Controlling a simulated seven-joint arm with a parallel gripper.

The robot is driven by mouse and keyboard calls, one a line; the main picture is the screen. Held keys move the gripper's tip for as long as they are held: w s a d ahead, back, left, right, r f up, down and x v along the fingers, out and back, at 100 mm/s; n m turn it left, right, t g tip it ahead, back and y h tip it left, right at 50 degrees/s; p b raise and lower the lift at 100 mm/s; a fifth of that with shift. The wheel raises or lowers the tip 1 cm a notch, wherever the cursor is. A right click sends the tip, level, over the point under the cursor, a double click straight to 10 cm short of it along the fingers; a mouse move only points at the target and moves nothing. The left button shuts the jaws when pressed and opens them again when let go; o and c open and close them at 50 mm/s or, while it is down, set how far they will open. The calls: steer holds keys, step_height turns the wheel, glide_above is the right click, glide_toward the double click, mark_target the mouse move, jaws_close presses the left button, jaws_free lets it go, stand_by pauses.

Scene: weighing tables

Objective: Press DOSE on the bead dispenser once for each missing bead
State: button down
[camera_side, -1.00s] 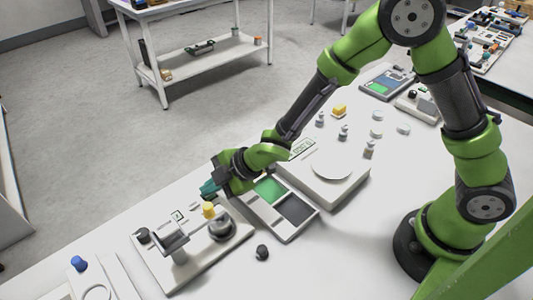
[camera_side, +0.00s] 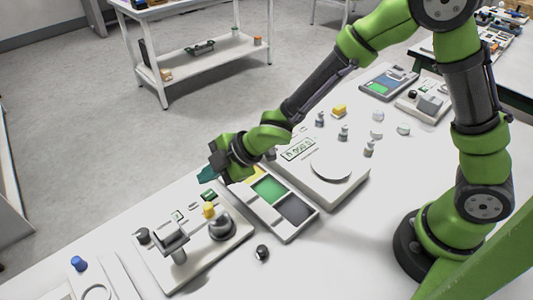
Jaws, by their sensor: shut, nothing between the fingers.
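The white device on the front part of the table, which looks like the bead dispenser (camera_side: 165,275), has a grey upright part, a dark round knob and a small yellow piece (camera_side: 208,210) on top. I cannot read a DOSE label. My gripper (camera_side: 207,175), with teal fingertips, is shut and empty. It is above and behind the device, apart from the yellow piece. No single beads can be made out. A white scale (camera_side: 345,193) with a round pan (camera_side: 331,166) and a lit display stands to the right; its digits are too small to read surely.
A panel with yellow, green and dark grey fields (camera_side: 294,210) lies between device and scale. A small dark knob (camera_side: 262,252) sits in front of it. Small bottles (camera_side: 369,149), a yellow block (camera_side: 339,111) and other instruments (camera_side: 388,82) stand farther back.

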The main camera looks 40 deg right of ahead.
mark_target(214, 192)
steer(key=shift+r, duration=1.2)
stand_by(1.6)
steer(key=shift+w+d, duration=0.1)
step_height(214, 192, up, 4)
steer(key=shift+f, duration=0.1)
stand_by(0.4)
steer(key=shift+f, duration=0.1)
